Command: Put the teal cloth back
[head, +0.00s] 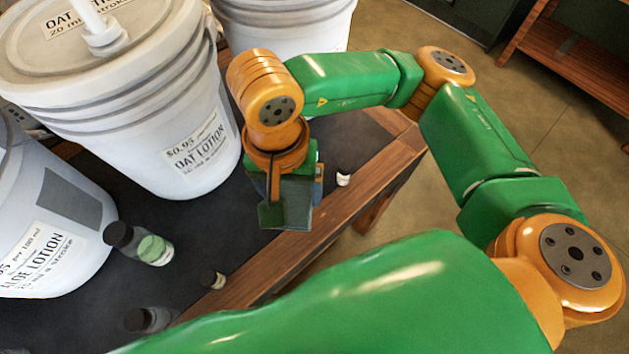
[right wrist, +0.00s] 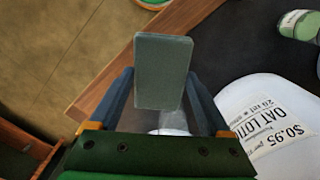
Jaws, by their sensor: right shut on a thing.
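The teal cloth (right wrist: 163,72) shows as a flat, grey-green folded rectangle between the two fingers in the right wrist view. In the head view it shows as a dark teal slab (head: 284,214) at the lower end of my right gripper (head: 288,195). My right gripper (right wrist: 163,98) is shut on the cloth and holds it over the dark table top, near the wooden edge. Whether the cloth touches the table cannot be told. My left gripper is not in view.
An oat lotion bucket (head: 175,110) stands left of the gripper, another bucket (head: 290,25) behind it, and an aloe lotion bucket (head: 45,215) at far left. A small white piece (head: 343,179) lies near the wooden table edge (head: 375,170).

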